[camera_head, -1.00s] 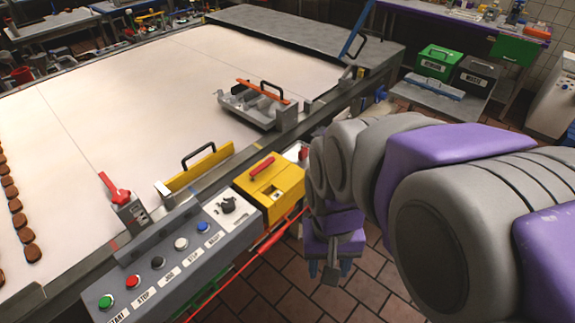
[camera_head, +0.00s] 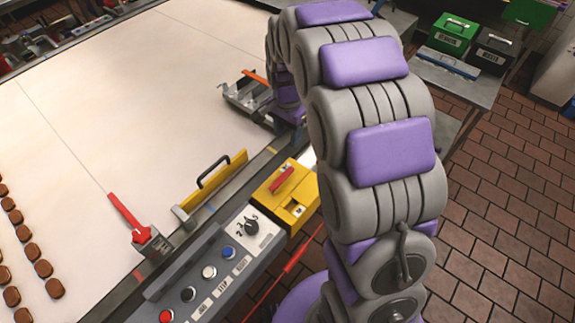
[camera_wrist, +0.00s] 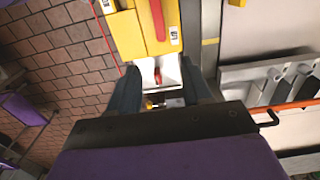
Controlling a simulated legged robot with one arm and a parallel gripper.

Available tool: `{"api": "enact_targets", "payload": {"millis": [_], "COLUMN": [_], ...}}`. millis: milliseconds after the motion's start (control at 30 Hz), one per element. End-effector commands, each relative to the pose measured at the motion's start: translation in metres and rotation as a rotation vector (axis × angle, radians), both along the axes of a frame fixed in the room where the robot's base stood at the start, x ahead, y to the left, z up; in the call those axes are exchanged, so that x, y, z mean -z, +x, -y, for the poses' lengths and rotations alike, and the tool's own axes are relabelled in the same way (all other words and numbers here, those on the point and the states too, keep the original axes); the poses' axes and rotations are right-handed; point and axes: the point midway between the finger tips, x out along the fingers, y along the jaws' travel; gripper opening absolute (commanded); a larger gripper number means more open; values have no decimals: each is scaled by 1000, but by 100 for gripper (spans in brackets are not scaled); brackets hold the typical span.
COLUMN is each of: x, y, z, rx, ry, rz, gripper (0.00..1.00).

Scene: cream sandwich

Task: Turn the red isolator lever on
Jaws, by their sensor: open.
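In the wrist view a short red lever (camera_wrist: 158,75) stands in a white housing (camera_wrist: 170,68) at the end of a yellow box (camera_wrist: 130,38). My gripper (camera_wrist: 159,68) is open and empty, its two dark fingers on either side of the white housing. I cannot tell whether they touch it. The yellow box also shows in the head view (camera_head: 297,212), with a longer red handle (camera_head: 281,180) on its top.
A grey control panel (camera_head: 215,262) with coloured buttons and a knob adjoins the yellow box. Another red lever (camera_head: 125,215) stands by the wide pale belt (camera_head: 130,90). A grey fixture (camera_head: 245,98) sits at the belt edge near my arm. Tiled floor is free at right.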

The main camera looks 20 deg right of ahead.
Motion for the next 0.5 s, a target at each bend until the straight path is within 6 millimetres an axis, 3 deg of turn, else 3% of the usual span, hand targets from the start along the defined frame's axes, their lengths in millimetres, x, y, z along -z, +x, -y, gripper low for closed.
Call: {"api": "enact_targets", "payload": {"millis": [500], "x": [94], "y": [-1], "z": [1], "rx": [-2], "ry": [1], "rz": [-3], "gripper": [49]}}
